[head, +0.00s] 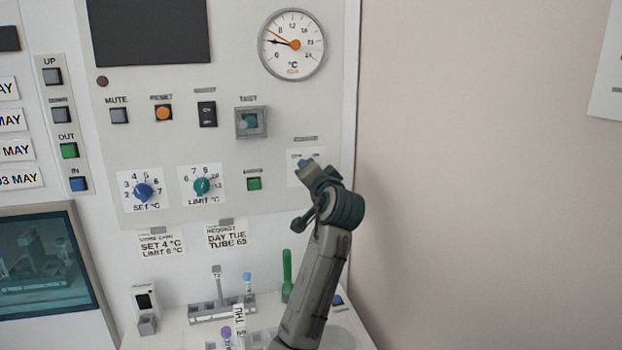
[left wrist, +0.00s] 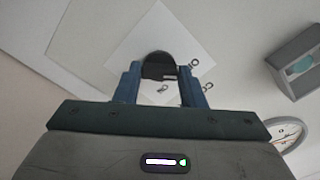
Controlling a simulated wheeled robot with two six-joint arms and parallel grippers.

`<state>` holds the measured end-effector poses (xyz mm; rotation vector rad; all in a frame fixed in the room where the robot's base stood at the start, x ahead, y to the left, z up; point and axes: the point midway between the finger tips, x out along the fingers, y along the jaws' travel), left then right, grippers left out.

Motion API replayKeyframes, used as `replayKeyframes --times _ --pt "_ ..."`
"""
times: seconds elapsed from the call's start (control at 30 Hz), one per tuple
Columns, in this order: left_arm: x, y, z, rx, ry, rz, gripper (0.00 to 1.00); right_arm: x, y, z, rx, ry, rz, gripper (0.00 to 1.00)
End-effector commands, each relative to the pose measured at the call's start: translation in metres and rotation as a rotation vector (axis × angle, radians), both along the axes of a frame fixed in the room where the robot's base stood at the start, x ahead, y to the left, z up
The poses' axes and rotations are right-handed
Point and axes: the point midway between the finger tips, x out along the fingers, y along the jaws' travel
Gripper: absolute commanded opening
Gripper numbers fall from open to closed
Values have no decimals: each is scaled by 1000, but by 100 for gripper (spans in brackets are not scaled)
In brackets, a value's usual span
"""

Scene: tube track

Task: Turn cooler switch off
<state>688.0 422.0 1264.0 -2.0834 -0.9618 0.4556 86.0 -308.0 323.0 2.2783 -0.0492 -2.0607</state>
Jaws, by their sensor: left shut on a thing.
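A dark rotary switch knob (left wrist: 158,66) sits on a white label plate in the left wrist view. My left gripper (left wrist: 160,88) has its two blue fingers on either side of the knob and is shut on it. In the head view my left gripper (head: 306,166) is at the panel, over the white plate (head: 293,180) at lower right. There the gripper hides the knob and most of the plate's print. Letters show beside the knob in the wrist view, but its pointing direction is unclear. My right gripper is not in view.
A green button (head: 254,184), LIMIT dial (head: 202,186) and SET dial (head: 143,192) lie left of the gripper. A boxed TEST switch (head: 251,122) and a round gauge (head: 293,45) are above. Tubes and a rack (head: 222,310) stand on the shelf below.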

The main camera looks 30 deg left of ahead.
Motion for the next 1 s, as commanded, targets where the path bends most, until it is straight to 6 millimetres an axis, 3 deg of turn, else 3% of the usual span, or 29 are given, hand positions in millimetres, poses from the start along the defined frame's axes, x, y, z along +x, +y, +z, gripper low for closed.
replayKeyframes --times 0.57,0.6,0.7,1.0 --pt "1 0 -4 -25 -17 1 14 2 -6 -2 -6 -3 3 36" --pt "0 0 -4 -26 -16 0 42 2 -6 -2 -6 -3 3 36" --pt "0 0 -3 -24 -18 0 58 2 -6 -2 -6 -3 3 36" --pt "-1 -2 -2 -22 -20 0 58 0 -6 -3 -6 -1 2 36"
